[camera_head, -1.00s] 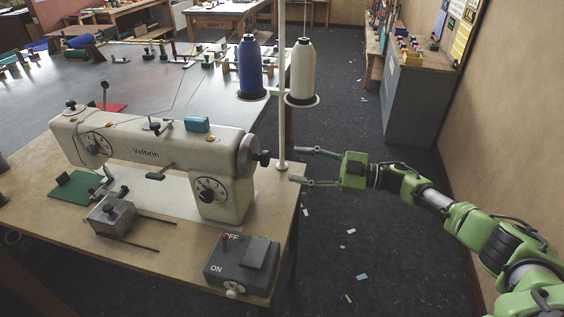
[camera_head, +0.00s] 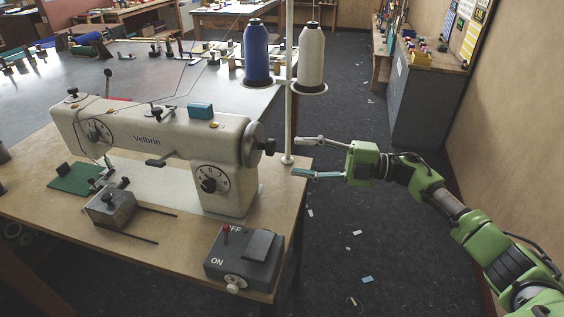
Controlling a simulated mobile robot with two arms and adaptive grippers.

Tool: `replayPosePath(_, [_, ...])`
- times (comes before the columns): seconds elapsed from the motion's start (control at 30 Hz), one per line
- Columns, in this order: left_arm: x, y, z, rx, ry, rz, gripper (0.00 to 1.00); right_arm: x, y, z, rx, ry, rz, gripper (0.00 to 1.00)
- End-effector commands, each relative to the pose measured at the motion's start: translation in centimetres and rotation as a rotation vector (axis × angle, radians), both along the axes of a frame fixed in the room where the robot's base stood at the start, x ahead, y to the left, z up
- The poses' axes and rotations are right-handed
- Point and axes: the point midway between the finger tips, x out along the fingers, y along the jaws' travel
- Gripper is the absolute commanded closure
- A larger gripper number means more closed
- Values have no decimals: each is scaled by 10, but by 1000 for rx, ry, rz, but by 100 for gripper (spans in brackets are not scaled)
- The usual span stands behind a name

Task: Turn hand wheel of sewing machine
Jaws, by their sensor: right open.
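The cream sewing machine (camera_head: 150,140), marked Velbrin, stands on a wooden table. My right gripper (camera_head: 296,156) comes in from the right at the table's right edge. Its two fingers are spread apart and point left toward the wheel. They are empty, and a gap shows between their tips and the knob. My left gripper is not in view.
A thread stand post (camera_head: 289,120) rises close by the right fingertips, carrying a blue cone (camera_head: 257,55) and a white cone (camera_head: 311,58). A grey switch box (camera_head: 243,256) sits at the table's front right corner.

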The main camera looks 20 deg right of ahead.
Motion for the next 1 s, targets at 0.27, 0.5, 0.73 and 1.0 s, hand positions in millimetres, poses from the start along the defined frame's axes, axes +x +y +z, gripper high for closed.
replayPosePath(0.27, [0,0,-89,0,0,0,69,-10,2,-11,-530,-973,-82,53])
replayPosePath(0.5, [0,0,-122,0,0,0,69,-11,-36,-13,-951,-1447,-195,53])
replayPosePath(0.73, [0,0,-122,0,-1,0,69,-7,-44,-9,-1065,-1540,-217,53])
replayPosePath(1.0, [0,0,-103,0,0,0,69,23,-7,-5,-1058,-1538,-218,53])
